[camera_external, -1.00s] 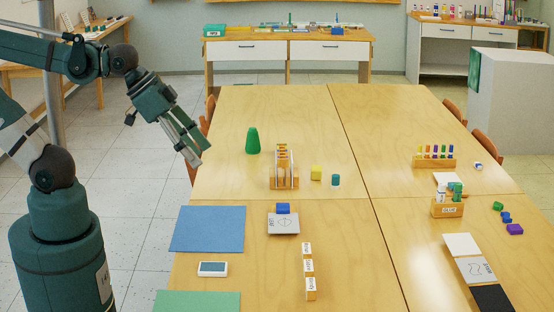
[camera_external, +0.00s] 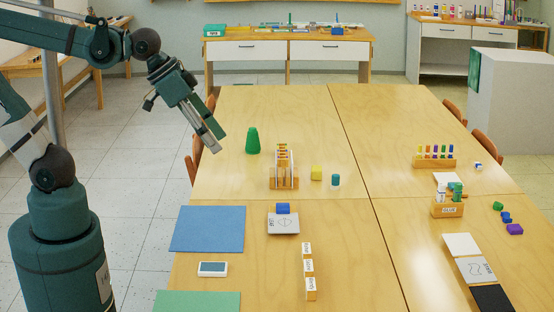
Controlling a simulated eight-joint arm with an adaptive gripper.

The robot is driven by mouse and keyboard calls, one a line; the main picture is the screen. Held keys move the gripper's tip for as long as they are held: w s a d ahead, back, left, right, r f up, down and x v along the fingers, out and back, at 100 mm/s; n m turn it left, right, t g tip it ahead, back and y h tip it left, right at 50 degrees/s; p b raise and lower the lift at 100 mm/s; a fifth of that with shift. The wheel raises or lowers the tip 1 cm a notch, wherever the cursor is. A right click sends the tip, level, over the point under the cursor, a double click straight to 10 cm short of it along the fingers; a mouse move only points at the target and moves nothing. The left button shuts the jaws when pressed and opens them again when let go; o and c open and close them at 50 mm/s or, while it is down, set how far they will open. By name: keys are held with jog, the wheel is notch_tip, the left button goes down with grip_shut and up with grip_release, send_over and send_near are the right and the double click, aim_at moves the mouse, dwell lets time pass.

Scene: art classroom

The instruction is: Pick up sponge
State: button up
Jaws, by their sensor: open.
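My gripper (camera_external: 215,142) is open and empty. No object is clearly recognisable as a sponge at this size. A white-edged, blue-grey rectangular item (camera_external: 212,269) lies near the front left. My gripper is well apart from all of these.
A blue sheet (camera_external: 208,229) lies at the left. The table's back centre is clear.

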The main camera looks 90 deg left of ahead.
jog(key=w+a+r+n+g, duration=0.2)
jog(key=w+a+r+n, duration=0.15)
jog(key=w+a, duration=0.9)
jog(key=n+g+p, duration=0.2)
jog(key=n+g, duration=0.3)
jog(key=n, duration=0.7)
send_over(318, 168)
notch_tip(318, 168, down, 29)
jog(key=shift+d, duration=0.1)
jog(key=shift+a+f, duration=0.15)
jog(key=shift+a, duration=0.05)
jog(key=shift+f, duration=0.1)
jog(key=shift+f+b, duration=0.45)
jog(key=shift+f, duration=0.75)
